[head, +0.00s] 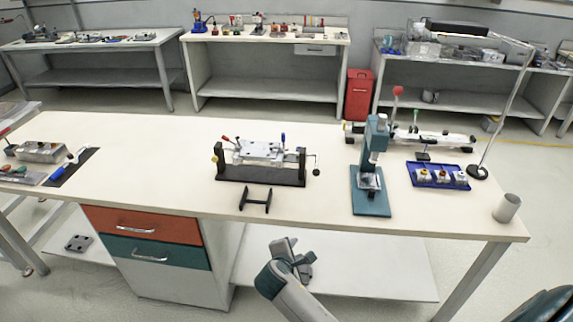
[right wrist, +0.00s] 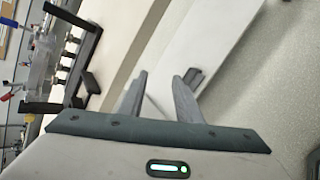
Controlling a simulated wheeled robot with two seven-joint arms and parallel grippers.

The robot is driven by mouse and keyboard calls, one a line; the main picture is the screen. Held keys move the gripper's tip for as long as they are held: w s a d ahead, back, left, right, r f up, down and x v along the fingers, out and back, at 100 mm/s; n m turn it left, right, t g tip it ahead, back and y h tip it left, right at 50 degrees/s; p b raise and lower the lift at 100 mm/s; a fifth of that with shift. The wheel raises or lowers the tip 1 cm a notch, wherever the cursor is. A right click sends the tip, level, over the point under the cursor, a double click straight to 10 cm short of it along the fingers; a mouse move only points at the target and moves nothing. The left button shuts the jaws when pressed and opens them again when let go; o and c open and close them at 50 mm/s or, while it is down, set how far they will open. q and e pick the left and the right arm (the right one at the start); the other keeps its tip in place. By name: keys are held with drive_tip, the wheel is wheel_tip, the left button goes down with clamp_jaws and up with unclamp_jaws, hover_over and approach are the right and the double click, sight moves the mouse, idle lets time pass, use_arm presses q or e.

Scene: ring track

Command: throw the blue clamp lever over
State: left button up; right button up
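The blue clamp lever (head: 283,139) stands upright at the right part of the grey fixture plate (head: 258,152), which is held between the posts of a black frame (head: 262,176) in the middle of the bench. A red lever (head: 227,139) leans at the plate's left end. In the right wrist view, a blue handle (right wrist: 6,97) shows at the left edge, probably the same lever. My right gripper (head: 293,251) is in front of the bench edge, apart from the fixture. In the right wrist view its fingers (right wrist: 160,82) are spread and empty. My left gripper is not in view.
A small black stand (head: 256,200) lies in front of the frame. A green press (head: 371,190) stands to the right, then a blue tray (head: 438,175), a lamp and a grey cup (head: 506,207). Tools lie at the far left.

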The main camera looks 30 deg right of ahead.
drive_tip(key=w+r+n+t+h, duration=0.1)
drive_tip(key=w+r+n, duration=0.1)
drive_tip(key=w+r, duration=0.1)
drive_tip(key=w+d+r+n+h, duration=0.1)
drive_tip(key=w+r+n, duration=0.1)
drive_tip(key=w, duration=0.4)
drive_tip(key=w+d+r+n+t+h, duration=0.1)
drive_tip(key=w+r+n, duration=0.1)
drive_tip(key=w+r, duration=0.2)
drive_tip(key=shift+w+r+t, duration=0.3)
drive_tip(key=w+r+n+t+h, duration=0.2)
drive_tip(key=w+r+n, duration=0.4)
drive_tip(key=w+r, duration=0.2)
drive_tip(key=shift+w+d+r+t, duration=0.15)
drive_tip(key=shift+r+t, duration=0.15)
drive_tip(key=shift+r, duration=0.45)
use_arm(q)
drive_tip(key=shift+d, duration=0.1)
